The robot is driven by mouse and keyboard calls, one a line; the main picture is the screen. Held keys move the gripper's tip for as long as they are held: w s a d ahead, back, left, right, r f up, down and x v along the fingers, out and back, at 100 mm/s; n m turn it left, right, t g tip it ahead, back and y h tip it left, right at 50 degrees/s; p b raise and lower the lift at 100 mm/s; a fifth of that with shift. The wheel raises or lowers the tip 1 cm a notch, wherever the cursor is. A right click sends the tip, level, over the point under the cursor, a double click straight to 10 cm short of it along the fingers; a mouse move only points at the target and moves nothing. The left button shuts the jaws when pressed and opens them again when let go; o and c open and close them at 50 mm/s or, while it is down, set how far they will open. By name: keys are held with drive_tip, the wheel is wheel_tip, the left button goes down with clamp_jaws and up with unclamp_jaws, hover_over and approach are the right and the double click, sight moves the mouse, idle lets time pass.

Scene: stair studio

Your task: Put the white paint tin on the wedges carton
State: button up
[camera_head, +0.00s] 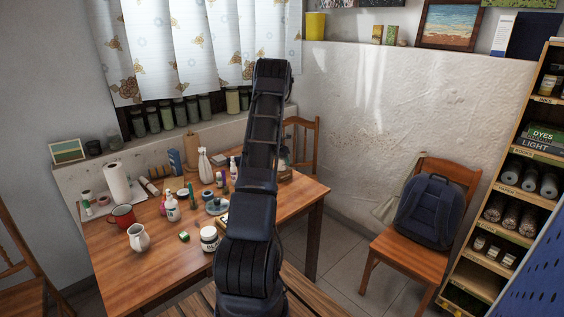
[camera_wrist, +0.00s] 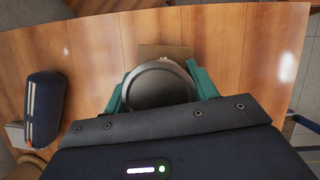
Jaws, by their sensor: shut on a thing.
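In the wrist view, my gripper (camera_wrist: 156,82) has its teal fingers on both sides of a round tin (camera_wrist: 158,88), and it is shut on it. I see the tin from above, with a dark grey top and a pale rim; its white side hardly shows. A flat brown cardboard surface (camera_wrist: 165,50), which looks like the wedges carton, shows just past the tin's far edge. I cannot tell whether the tin touches it. In the head view my own arm stands in the middle and hides the gripper, tin and carton.
In the wrist view, a dark blue case (camera_wrist: 44,105) lies to the left on bare wood. In the head view, the wooden table (camera_head: 150,270) holds a red mug (camera_head: 123,216), a white jug (camera_head: 138,238), a white jar (camera_head: 209,239) and several bottles. A chair with a backpack (camera_head: 428,210) stands right.

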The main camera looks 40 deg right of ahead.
drive_tip(key=o, duration=1.2)
drive_tip(key=shift+f, duration=0.1)
